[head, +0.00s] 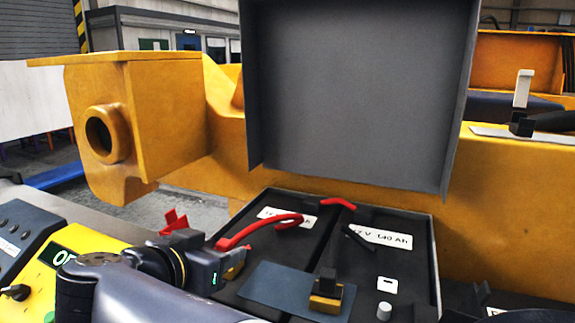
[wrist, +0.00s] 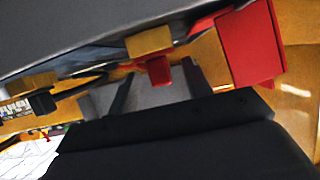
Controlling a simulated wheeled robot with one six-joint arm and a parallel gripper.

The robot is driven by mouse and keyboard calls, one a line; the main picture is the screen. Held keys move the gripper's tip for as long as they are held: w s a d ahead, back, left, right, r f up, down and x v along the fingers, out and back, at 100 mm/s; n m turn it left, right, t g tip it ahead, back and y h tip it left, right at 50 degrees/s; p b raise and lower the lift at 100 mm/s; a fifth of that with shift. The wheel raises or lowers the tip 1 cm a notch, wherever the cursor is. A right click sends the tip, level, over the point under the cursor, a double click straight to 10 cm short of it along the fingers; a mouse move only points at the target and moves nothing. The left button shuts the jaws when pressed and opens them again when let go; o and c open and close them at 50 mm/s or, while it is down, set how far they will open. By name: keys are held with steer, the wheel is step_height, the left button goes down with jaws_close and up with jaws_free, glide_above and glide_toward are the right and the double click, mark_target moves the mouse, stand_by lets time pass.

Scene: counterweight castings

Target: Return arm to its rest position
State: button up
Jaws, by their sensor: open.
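My gripper (head: 237,264) is at the left edge of the open battery box (head: 437,262) in the head view, partly hidden by my wrist. Two dark batteries with white labels (head: 383,238) sit in the box. A red cable (head: 260,230) arches over the left battery, close to the gripper; I cannot tell whether they touch. A black cable with a yellow-brown end block (head: 326,303) lies near the middle. My arm crosses the lower left of the head view.
The box's grey lid (head: 355,95) stands raised behind the batteries. A yellow casting (head: 150,110) with a round boss is at the left. A yellow panel (head: 22,285) with a display is at lower left. A red part (head: 173,221) shows beside my wrist.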

steer(key=x, duration=0.2)
steer(key=p+x, duration=0.1)
steer(key=shift+w+d+r, duration=0.25)
steer(key=shift+w, duration=0.2)
step_height(320, 180, up, 3)
steer(key=p, duration=0.4)
steer(key=shift+f, duration=0.15)
steer(key=shift+s+p, duration=0.1)
steer(key=shift+p, duration=0.3)
steer(key=shift+f, duration=0.25)
